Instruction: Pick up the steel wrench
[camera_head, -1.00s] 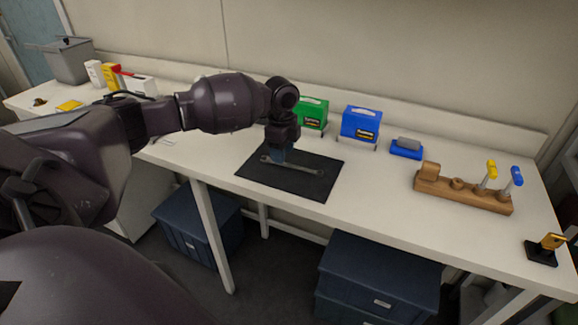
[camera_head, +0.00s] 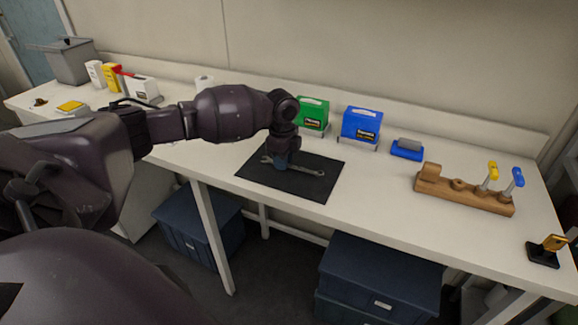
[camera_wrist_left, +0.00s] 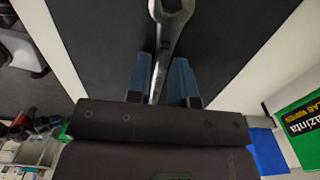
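The steel wrench (camera_head: 308,170) lies on a black mat (camera_head: 318,189) on the bench. My left gripper (camera_head: 281,166) points down at the wrench's shaft, left of its middle, and hides part of it. In the left wrist view, the wrench (camera_wrist_left: 171,28) runs between the two blue fingers (camera_wrist_left: 161,82) of my left gripper. The fingers stand apart on either side of the shaft, so the gripper looks open around it. My right gripper is not in view.
Behind the mat stand a green box (camera_head: 313,112) and a blue box (camera_head: 361,123). A blue block with a grey top (camera_head: 407,149) and a wooden holder (camera_head: 462,193) are to the right. The bench between mat and holder is clear.

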